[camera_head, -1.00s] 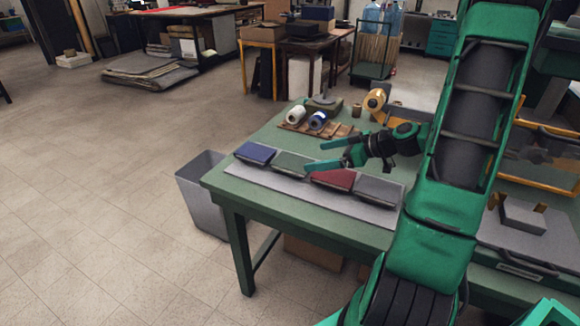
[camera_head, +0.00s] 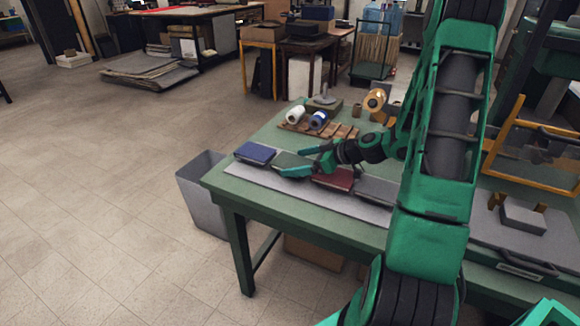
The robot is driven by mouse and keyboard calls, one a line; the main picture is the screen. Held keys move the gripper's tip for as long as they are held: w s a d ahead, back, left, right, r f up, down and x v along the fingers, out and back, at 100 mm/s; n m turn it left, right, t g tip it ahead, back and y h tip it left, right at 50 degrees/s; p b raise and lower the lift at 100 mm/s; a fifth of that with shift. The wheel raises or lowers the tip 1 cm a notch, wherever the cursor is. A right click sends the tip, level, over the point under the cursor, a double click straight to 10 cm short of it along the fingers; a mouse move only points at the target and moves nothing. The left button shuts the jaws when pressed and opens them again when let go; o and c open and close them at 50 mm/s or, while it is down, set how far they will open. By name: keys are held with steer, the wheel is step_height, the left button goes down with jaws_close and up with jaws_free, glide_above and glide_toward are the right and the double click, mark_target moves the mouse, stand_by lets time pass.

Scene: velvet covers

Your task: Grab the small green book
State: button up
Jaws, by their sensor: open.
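The small green book (camera_head: 289,160) lies on a grey strip (camera_head: 245,172) along the front of the green table, between a blue book (camera_head: 256,152) and a red book (camera_head: 334,179). My gripper (camera_head: 298,162) is open, its two green fingers pointing left over the green book. The fingers cover part of the book, and I cannot tell whether they touch it. Nothing is seen between the fingers other than the book beneath or behind them.
A grey book (camera_head: 376,190) lies right of the red one, partly behind my arm. Spools (camera_head: 318,120) stand on a wooden rack behind the row. A grey bin (camera_head: 203,195) stands at the table's left end. The floor at left is clear.

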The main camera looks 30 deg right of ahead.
steer(key=c, duration=1.2)
steer(key=shift+r, duration=0.1)
